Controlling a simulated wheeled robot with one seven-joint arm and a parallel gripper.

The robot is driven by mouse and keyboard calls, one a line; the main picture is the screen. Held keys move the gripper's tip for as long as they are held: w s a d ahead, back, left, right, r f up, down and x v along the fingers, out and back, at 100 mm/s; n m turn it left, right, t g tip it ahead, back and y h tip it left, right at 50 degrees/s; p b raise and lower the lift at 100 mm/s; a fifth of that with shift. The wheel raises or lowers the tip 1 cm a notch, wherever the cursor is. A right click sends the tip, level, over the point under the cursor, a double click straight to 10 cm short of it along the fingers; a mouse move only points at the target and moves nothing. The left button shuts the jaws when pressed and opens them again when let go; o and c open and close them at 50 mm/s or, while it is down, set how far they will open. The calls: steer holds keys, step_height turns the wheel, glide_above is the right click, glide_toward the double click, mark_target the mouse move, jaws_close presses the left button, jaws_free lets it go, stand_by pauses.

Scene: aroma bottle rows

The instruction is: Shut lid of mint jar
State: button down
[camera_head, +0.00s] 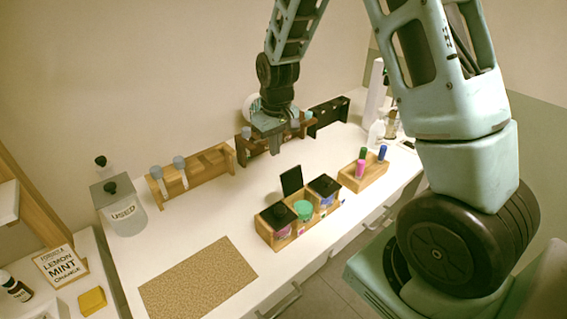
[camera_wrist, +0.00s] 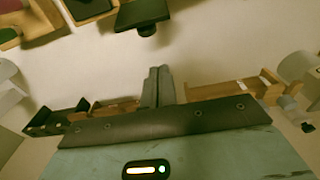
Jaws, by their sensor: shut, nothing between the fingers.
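A wooden jar box (camera_head: 265,233) stands on the white table and holds three jars. The middle jar (camera_head: 303,211) shows green contents, and its dark square lid (camera_head: 291,180) stands upright, open, behind it. The left jar (camera_head: 278,217) with pinkish contents and the right jar (camera_head: 324,187) have dark lids shut. I take the green one as the mint jar; its label is not readable. My gripper (camera_head: 273,145) is shut and empty, above the table behind the box. In the wrist view its fingers (camera_wrist: 158,88) are together, with a dark lid (camera_wrist: 142,13) apart from them.
Wooden racks (camera_head: 195,180) with grey-capped bottles line the wall, one just behind my gripper. A marker holder (camera_head: 364,178) is to the right of the box. A cork mat (camera_head: 198,283) and a USED bin (camera_head: 125,215) are on the left. Table between mat and racks is clear.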

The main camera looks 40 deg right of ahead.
mark_target(289, 180)
steer(key=s+f+p, duration=0.1)
steer(key=f, duration=0.1)
steer(key=s+f+p, duration=0.1)
steer(key=f+p, duration=0.1)
steer(key=shift+s, duration=0.4)
steer(key=shift+s+f, duration=0.1)
steer(key=shift+s, duration=0.25)
